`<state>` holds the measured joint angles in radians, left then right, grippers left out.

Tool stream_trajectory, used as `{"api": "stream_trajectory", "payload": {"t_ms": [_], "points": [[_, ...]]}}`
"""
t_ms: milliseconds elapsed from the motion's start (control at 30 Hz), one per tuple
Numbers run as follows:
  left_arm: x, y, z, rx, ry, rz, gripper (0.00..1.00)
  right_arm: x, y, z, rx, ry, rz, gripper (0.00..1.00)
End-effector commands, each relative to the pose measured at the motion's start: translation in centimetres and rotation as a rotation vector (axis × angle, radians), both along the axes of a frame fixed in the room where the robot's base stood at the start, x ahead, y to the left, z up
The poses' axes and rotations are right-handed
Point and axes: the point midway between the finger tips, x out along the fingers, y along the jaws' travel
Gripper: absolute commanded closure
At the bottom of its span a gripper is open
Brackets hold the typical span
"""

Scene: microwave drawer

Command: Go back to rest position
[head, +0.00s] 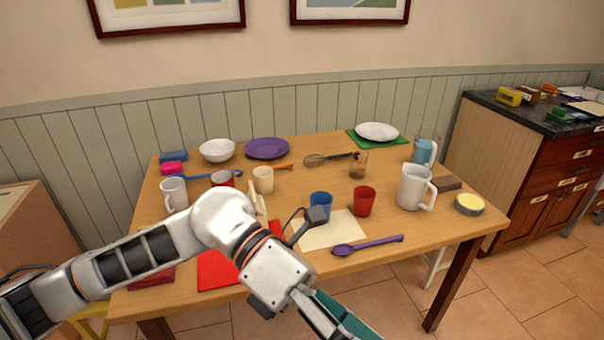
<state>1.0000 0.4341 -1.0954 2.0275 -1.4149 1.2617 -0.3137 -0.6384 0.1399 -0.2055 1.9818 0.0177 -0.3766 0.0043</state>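My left arm comes in from the left and reaches across the front of the wooden table (450,228). My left gripper (335,318) is low in the head view, in front of the table's near edge. It points down to the right and the bottom of the picture cuts it off. A dark teal surface shows along it; I cannot tell whether this is part of the gripper or a held thing. Its fingertips are not clearly visible. My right gripper is not in view.
Near my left arm are a red mat (215,270), a cream mat (325,232), a blue cup (321,205), a red cup (364,201) and a purple spoon (368,245). A white pitcher (412,187) stands at the right. Open floor (530,300) lies right of the table.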

Motion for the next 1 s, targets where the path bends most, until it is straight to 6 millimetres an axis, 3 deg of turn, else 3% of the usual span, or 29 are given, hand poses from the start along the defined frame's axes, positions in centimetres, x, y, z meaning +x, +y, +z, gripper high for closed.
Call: {"api": "stream_trajectory", "payload": {"t_ms": [133,267,367,467,567,667,733,867,1000], "points": [[1.0,-2.0,3.9,-0.21,0.267,0.125,0.12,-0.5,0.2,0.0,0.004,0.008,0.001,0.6],[4.0,-2.1,6.5,-0.369,0.506,0.264,0.12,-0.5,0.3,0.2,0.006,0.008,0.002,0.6],[7.4,-1.3,7.4,-0.475,0.696,0.389,0.12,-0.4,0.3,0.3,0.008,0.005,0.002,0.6],[11.2,0.3,6.7,-0.564,0.889,0.529,0.12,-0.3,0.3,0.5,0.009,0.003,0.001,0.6],[15.1,2.6,4.5,-0.636,1.087,0.683,0.12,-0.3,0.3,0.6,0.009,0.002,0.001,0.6],[18.6,5.6,0.6,-0.691,1.284,0.848,0.12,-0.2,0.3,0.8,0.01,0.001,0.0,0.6],[20.4,7.9,-3.0,-0.719,1.421,0.971,0.12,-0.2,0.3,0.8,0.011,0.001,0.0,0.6],[21.9,12.4,-10.7,-0.743,1.657,1.192,0.12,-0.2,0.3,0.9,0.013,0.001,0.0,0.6],[20.9,16.9,-19.2,-0.735,1.879,1.414,0.12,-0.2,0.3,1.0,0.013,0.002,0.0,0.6]]}}
